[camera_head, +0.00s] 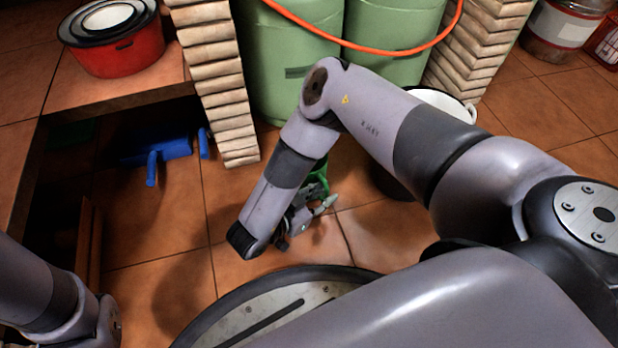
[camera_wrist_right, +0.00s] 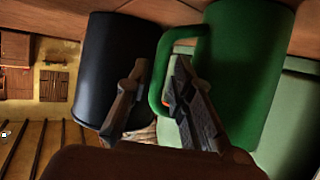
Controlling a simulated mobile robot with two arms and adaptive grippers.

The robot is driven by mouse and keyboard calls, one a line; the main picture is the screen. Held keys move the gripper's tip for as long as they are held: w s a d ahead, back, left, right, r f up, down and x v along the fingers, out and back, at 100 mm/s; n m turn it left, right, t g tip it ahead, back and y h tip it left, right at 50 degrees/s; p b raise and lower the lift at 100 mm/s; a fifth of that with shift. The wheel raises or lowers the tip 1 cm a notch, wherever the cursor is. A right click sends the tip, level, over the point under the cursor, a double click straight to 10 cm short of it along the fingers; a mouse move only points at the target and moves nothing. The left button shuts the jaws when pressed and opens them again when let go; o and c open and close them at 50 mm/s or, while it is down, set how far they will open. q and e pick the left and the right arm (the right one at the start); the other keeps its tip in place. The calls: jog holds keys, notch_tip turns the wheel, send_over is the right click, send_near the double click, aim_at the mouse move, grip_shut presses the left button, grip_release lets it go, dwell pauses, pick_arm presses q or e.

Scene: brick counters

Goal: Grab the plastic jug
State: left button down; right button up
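The green plastic jug (camera_wrist_right: 243,65) fills the upper right of the right wrist view, with its loop handle (camera_wrist_right: 157,88) facing my gripper. In the head view only a small green part of the jug (camera_head: 320,171) shows behind my right forearm. My right gripper (camera_wrist_right: 162,66) is open, with one finger on each side of the handle; I cannot tell whether they touch it. It also shows in the head view (camera_head: 318,205), low over the floor beside the jug. My left gripper is outside the frame; only part of that arm shows at the lower left.
A dark pot (camera_wrist_right: 112,70) stands close beside the jug; a white-rimmed pot (camera_head: 440,101) shows behind my right arm. Green gas cylinders (camera_head: 392,25) stand between brick pillars (camera_head: 215,75). A red pot (camera_head: 120,52) sits on the counter, above a blue object (camera_head: 160,152).

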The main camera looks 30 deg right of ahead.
jog(key=shift+w+d+f, duration=0.15)
jog(key=shift+d+f, duration=0.1)
jog(key=shift+d, duration=0.35)
jog(key=shift+c, duration=0.3)
grip_shut()
